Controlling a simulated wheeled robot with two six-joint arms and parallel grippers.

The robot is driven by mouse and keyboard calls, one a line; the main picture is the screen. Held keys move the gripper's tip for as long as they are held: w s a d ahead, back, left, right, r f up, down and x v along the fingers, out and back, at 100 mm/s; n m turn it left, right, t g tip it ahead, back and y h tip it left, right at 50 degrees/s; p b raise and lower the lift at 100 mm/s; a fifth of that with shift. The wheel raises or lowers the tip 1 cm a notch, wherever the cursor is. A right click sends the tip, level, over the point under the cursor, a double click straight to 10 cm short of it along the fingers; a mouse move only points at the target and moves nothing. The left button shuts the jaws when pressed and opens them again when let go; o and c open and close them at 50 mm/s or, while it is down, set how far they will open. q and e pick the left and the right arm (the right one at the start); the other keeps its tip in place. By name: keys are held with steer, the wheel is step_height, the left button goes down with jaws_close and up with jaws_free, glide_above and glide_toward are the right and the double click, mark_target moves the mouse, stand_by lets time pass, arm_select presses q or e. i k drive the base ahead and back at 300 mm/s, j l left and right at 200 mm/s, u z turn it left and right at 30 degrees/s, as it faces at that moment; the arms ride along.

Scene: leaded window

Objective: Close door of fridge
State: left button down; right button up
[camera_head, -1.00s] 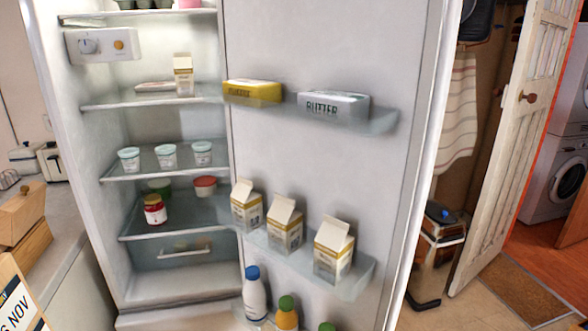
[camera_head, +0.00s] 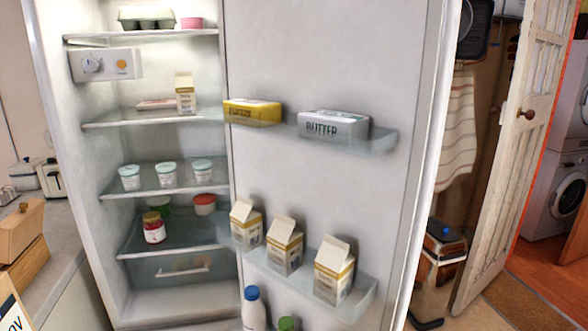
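The fridge (camera_head: 178,307) stands open on the left, with its lit shelves in plain view. Its door (camera_head: 325,60) is swung wide open to the right, inner face towards me. The door's racks hold a yellow packet (camera_head: 252,111), a butter box (camera_head: 333,125), cartons (camera_head: 284,247) and bottles (camera_head: 254,307). The bottom of the door is cut off by the frame. Neither of my grippers is in view.
A counter (camera_head: 62,240) with a wooden box and a toaster (camera_head: 51,178) is at the left. Right of the fridge door are a bin-like object (camera_head: 440,250), an open wooden door (camera_head: 508,150) and a washing machine (camera_head: 567,198). Some floor shows at the lower right.

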mark_target(391, 62)
steer(key=i+l+u, duration=0.1)
steer(key=u, duration=0.85)
steer(key=l+u, duration=0.35)
steer(key=l, duration=0.45)
steer(key=l+u, duration=0.3)
steer(key=l, duration=0.5)
steer(key=k+l+u, duration=0.1)
steer(key=l+u, duration=0.25)
steer(key=l, duration=0.45)
